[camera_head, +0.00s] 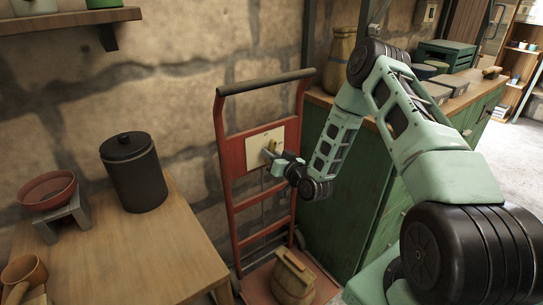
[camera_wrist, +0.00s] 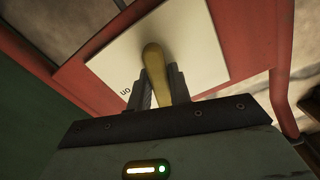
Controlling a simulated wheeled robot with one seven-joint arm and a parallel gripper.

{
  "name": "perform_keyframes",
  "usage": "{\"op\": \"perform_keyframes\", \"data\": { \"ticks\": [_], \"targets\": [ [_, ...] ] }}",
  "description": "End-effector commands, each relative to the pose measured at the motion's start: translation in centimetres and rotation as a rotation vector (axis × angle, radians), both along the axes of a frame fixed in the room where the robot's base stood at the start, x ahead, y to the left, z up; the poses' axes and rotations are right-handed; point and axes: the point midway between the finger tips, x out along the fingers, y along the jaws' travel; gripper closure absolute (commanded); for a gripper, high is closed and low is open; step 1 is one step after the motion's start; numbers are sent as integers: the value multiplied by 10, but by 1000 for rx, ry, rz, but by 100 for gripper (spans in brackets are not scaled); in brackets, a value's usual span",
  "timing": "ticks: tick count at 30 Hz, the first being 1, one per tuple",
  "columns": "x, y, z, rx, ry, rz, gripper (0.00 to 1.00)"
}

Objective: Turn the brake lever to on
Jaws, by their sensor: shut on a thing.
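The brake lever (camera_wrist: 156,65) is a brass-coloured handle with a rounded end. It stands out from a pale plate (camera_wrist: 205,45) on the red frame of a hand truck. The word "on" shows on the plate to the left of the lever in the wrist view. My gripper (camera_wrist: 160,88) is shut on the lever, one dark finger on each side of it. In the head view my gripper (camera_head: 272,158) is at the plate, and the lever is small and partly hidden there. Its exact angle is hard to tell.
A wooden table (camera_head: 120,255) with a black canister (camera_head: 134,172) is at left. A green cabinet (camera_head: 345,205) is close behind my arm at right.

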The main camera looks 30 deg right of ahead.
Motion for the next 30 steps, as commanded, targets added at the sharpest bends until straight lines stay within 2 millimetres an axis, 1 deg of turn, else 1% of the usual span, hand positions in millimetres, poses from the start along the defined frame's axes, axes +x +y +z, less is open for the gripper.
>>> {"op": "perform_keyframes", "data": {
  "ticks": [6, 30],
  "targets": [
    [0, 0, -1, 209, 7, -1, 100],
    [0, 1, 2, 955, 33, -3, 100]
  ]
}}
